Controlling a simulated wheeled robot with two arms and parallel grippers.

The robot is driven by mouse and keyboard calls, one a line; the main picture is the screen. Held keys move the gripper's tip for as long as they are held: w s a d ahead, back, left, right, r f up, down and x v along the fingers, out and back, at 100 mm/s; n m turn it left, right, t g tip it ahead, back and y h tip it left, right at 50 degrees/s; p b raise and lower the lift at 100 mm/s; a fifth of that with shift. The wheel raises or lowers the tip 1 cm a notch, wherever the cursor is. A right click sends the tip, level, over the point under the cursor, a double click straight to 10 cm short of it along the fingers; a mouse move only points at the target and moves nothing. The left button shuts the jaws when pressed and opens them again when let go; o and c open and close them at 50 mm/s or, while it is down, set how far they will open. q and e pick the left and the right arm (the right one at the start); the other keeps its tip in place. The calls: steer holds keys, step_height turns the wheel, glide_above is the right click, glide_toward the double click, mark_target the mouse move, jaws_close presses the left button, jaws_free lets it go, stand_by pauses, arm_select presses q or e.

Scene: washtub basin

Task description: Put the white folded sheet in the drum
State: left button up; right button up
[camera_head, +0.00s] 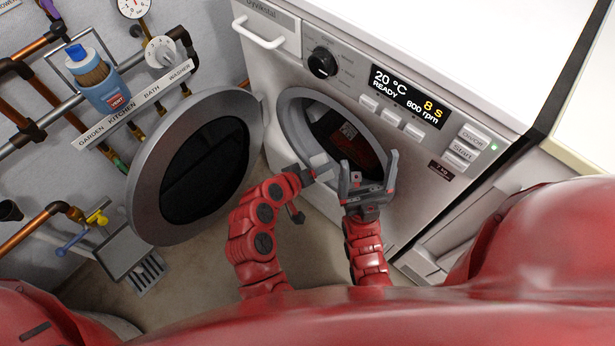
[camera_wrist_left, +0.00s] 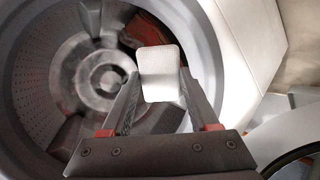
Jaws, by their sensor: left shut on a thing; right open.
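The white folded sheet (camera_wrist_left: 160,72) is a small pale block between the fingers of my left gripper (camera_wrist_left: 158,98) in the left wrist view. That gripper is shut on it, in front of the drum (camera_wrist_left: 50,75). I cannot tell whether the sheet is past the rim. In the head view my left gripper (camera_head: 312,172) is at the lower left of the round washer opening (camera_head: 290,103), with the sheet's pale edge (camera_head: 321,162) at its tip. My right gripper (camera_head: 366,178) is open and empty, fingers up, in front of the opening's lower right.
A reddish-brown thing (camera_wrist_left: 147,42) is inside the drum. The round washer door (camera_head: 143,200) stands open to the left. The washer (camera_head: 285,60) has a dial and display above the opening.

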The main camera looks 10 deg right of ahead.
arm_select(q)
steer(key=w+d, duration=0.4)
steer(key=d, duration=0.1)
steer(key=w+d+p, duration=0.1)
steer(key=w+d, duration=0.3)
steer(key=d, duration=0.1)
steer(key=w+d, duration=0.4)
steer(key=d, duration=0.1)
steer(key=shift+d+p, duration=0.25)
steer(key=shift+p, duration=0.05)
steer(key=shift+w+d, duration=0.35)
steer(key=o, duration=1.4)
steer(key=shift+s+r, duration=0.1)
steer(key=p+v, duration=0.4)
steer(key=v, duration=1.3)
steer(key=shift+a, duration=0.2)
